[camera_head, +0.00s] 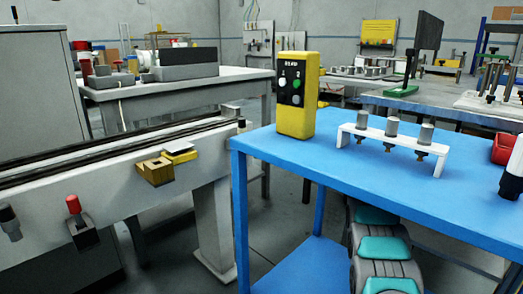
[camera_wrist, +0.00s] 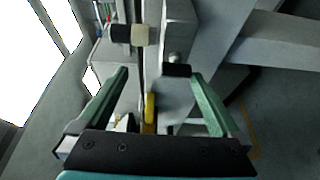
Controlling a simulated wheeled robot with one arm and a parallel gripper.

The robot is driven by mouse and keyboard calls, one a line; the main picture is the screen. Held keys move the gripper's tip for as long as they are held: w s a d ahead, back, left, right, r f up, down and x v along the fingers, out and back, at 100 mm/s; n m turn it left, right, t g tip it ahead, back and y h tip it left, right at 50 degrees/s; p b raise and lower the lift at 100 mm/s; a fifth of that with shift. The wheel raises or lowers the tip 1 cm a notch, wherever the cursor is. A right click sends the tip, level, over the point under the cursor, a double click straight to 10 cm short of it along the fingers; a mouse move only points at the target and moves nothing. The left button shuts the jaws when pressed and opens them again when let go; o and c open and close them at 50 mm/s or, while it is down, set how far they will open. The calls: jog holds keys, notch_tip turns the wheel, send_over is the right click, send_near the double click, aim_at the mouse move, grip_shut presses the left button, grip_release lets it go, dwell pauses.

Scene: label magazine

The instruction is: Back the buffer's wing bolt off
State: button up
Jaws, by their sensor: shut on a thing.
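I cannot surely tell the buffer or its wing bolt in either view. In the head view a yellow block (camera_head: 157,171) sits at the near edge of the long grey rail (camera_head: 140,153). A black knob (camera_wrist: 176,70) shows near the right fingertip, and a black and cream cylinder (camera_wrist: 130,35) lies beyond. A yellow part (camera_wrist: 150,110) shows between the fingers.
A bench (camera_head: 180,88) stands behind the rail. Grey floor shows between rail and table.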

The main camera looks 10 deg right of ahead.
jog(key=s+r+b, duration=0.2)
jog(key=s+b, duration=0.9)
jog(key=s, duration=0.4)
jog(key=shift+s+r+b, duration=0.2)
jog(key=shift+r+b, duration=0.1)
jog(key=shift+r, duration=0.1)
jog(key=shift+a, duration=0.1)
jog(key=w+d+f+m+t+p, duration=0.25)
jog(key=w+f+m, duration=0.2)
jog(key=m, duration=0.35)
jog(key=w+d+f+m+t+p, duration=0.2)
jog(key=w+f+m+t, duration=0.2)
jog(key=w+m, duration=0.3)
jog(key=w+a+r+m, duration=0.1)
jog(key=w+a+r, duration=0.1)
jog(key=w+a, duration=0.2)
jog(key=shift+a+r+y+b, duration=0.25)
jog(key=shift+r+y+b, duration=0.05)
jog(key=shift+r, duration=0.05)
jog(key=shift+w, duration=0.1)
